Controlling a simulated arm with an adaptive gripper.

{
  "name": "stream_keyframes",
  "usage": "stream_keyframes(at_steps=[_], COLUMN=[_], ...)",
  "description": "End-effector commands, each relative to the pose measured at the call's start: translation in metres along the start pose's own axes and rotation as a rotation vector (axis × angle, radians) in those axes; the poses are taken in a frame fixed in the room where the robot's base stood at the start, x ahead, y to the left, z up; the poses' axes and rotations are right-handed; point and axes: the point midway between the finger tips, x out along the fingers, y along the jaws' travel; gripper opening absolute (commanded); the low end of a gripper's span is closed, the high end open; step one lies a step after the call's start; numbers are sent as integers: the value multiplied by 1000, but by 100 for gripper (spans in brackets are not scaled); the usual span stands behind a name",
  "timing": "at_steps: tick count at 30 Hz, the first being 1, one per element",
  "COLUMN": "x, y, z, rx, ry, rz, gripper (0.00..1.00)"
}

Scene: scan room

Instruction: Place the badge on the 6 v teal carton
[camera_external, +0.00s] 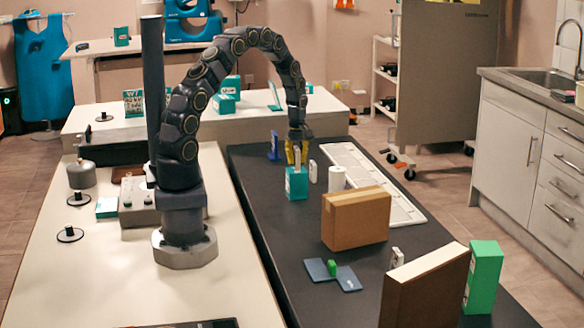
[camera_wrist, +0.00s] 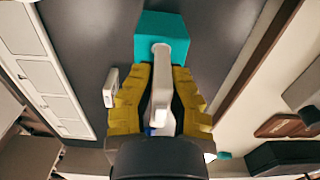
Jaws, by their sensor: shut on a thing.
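My gripper (camera_external: 297,152) has yellow fingers and points down just above a teal carton (camera_external: 296,184) on the dark table. In the wrist view the fingers (camera_wrist: 160,92) are shut on a slim white badge (camera_wrist: 161,74). The badge's far end overlaps the near part of the teal carton (camera_wrist: 163,30) in that view. I cannot tell whether the badge touches the carton's top. Its lower part is partly hidden between the fingers. Any print on the carton is too small to read.
A small white upright piece (camera_external: 313,171) stands close beside the carton, with a white cylinder (camera_external: 337,178) to its right. A blue stand (camera_external: 274,146) is behind left. A brown cardboard box (camera_external: 356,218) stands in front right. A white slotted tray (camera_external: 370,186) runs along the table's right side.

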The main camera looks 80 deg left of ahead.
Motion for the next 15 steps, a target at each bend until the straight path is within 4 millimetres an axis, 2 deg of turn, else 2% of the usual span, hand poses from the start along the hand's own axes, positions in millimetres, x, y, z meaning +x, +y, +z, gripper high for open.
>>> stream_keyframes(at_steps=[11, 13, 14, 15], x=[6, 7, 7, 7], y=[0, 0, 0, 0], z=[0, -1, -1, -1], rx=[0, 0, 0, 0], ry=[2, 2, 2, 2], rz=[2, 3, 3, 3], gripper=[0, 26, 34, 34])
